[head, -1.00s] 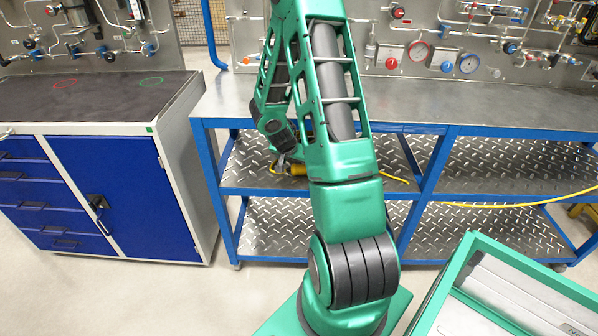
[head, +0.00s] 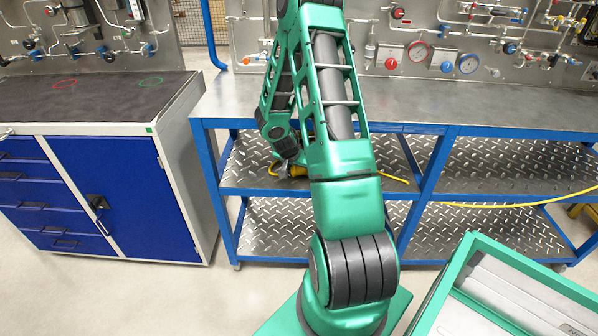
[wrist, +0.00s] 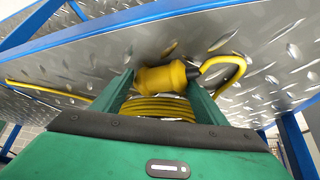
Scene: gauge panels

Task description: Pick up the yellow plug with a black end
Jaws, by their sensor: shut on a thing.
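The yellow plug (wrist: 160,79) with a black end lies between the two fingers of my gripper (wrist: 163,82) in the wrist view. The fingers close on it from both sides, just over the diamond-plate shelf. Its black end points up and right, near the shelf surface. A coil of yellow cable (wrist: 158,108) sits below the plug, between the fingers. In the head view my arm hides most of the plug; a bit of yellow (head: 297,170) shows on the middle shelf beside my gripper (head: 284,170).
The diamond-plate shelf (head: 480,168) belongs to a blue-framed workbench (head: 400,105). A blue upright post (head: 432,170) stands right of the arm. A blue cabinet (head: 110,185) stands at the left. A green-rimmed crate (head: 530,265) is at the lower right. Yellow cable trails along the shelf.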

